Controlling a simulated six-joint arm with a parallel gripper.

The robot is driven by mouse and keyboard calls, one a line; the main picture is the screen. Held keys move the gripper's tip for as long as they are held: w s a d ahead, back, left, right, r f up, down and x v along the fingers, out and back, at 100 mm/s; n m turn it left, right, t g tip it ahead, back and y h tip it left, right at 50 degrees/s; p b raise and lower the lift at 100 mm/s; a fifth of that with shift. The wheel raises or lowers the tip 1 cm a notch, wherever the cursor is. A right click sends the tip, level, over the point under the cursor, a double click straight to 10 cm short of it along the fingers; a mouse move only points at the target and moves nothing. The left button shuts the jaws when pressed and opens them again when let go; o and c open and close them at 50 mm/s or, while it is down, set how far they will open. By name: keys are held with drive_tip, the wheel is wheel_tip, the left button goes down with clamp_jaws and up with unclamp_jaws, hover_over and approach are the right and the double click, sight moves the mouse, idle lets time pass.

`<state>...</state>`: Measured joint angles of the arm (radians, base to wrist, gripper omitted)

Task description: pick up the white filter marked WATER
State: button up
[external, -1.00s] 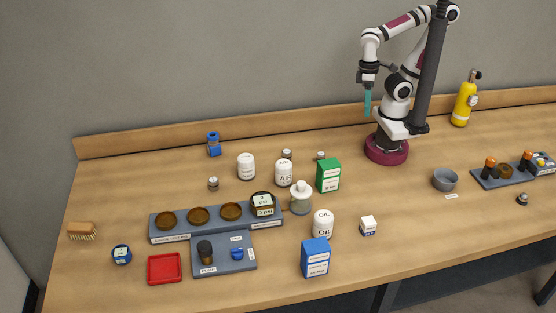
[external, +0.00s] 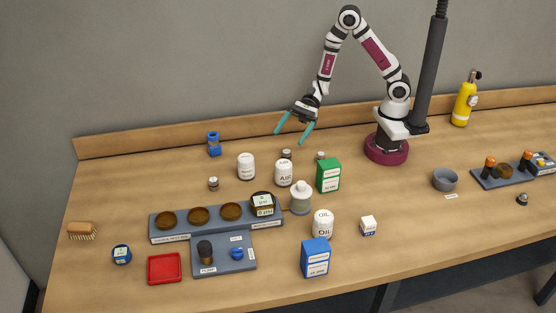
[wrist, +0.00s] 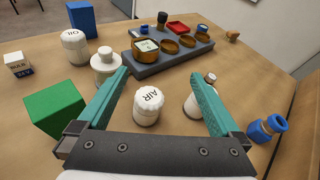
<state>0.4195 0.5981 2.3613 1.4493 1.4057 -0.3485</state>
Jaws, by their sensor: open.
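A white round filter (external: 246,167) stands upright left of the white AIR filter (external: 284,173); its label is too small to read in the external view. In the wrist view a white body (wrist: 193,106) that seems to be this filter is partly hidden behind the right finger. The AIR filter (wrist: 148,107) shows between the fingers in that view. A third white filter marked OIL (external: 323,223) stands nearer the front. My gripper (external: 290,138) is open and empty, in the air above the back of the bench, apart from the filters.
A green box (external: 328,175) and a translucent white-capped bottle (external: 301,198) stand right of the AIR filter. A grey rack (external: 180,235) with brown cups lies in front. Small vials stand nearby.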

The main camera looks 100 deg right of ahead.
sight(239, 175)
drive_tip(key=w+d+f+m+h, duration=0.1)
drive_tip(key=d+f+m, duration=0.1)
drive_tip(key=w+d+f+m+t+h, duration=0.1)
drive_tip(key=d+f+m+h, duration=0.1)
drive_tip(key=d+f, duration=0.1)
drive_tip(key=w+d+f+m+t+h, duration=0.1)
drive_tip(key=d+f, duration=0.2)
drive_tip(key=shift+w+d+f+m+h, duration=0.15)
drive_tip(key=shift+f+m+h, duration=0.1)
drive_tip(key=shift+m+h, duration=0.15)
drive_tip(key=x, duration=1.5)
drive_tip(key=shift+a+f, duration=0.1)
drive_tip(key=shift+a, duration=0.1)
drive_tip(key=shift+s+t, duration=0.25)
drive_tip(key=shift+t, duration=0.05)
clamp_jaws()
